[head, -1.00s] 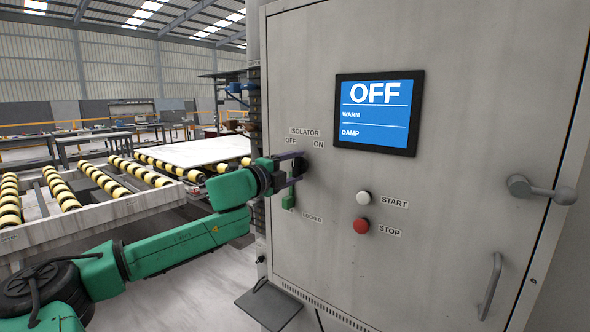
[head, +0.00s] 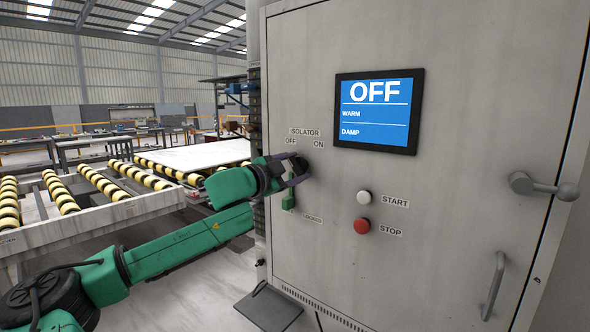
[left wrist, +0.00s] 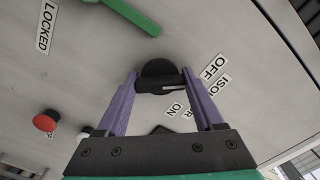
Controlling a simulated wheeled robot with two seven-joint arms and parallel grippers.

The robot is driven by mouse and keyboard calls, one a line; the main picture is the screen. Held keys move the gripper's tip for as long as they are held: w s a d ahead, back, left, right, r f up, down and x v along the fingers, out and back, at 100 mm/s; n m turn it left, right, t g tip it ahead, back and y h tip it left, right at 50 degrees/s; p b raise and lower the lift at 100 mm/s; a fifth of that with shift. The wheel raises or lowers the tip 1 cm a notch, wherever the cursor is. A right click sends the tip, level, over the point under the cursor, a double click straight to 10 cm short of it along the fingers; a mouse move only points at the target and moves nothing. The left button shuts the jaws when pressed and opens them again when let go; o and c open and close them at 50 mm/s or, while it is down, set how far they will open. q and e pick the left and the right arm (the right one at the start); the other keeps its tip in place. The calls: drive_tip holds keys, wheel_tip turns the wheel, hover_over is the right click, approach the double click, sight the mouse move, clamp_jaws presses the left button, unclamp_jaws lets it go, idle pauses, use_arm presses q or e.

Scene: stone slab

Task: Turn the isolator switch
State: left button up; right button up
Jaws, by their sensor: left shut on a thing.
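The isolator switch is a black rotary knob on the grey cabinet door, mostly hidden by my gripper in the head view. In the left wrist view the knob (left wrist: 158,70) shows a raised bar with a white mark at its right end, pointing between the OFF label (left wrist: 213,68) and the ON label (left wrist: 177,109). My left gripper (head: 300,167) has its purple fingers at both ends of that bar, shut on it; it also shows in the left wrist view (left wrist: 160,85). My right gripper is in neither view.
A green lever (head: 288,202) sits just below the switch, near the LOCKED label. A white START button (head: 364,197), a red STOP button (head: 361,226) and a blue screen (head: 376,112) reading OFF are to the right. A roller conveyor (head: 100,184) stands left.

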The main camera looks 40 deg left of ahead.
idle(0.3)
use_arm(q)
drive_tip(key=o, duration=1.4)
drive_tip(key=s+b, duration=0.8)
drive_tip(key=s, duration=0.6)
drive_tip(key=shift+s+d, duration=0.15)
drive_tip(key=shift+s, duration=0.1)
drive_tip(key=shift+f, duration=0.1)
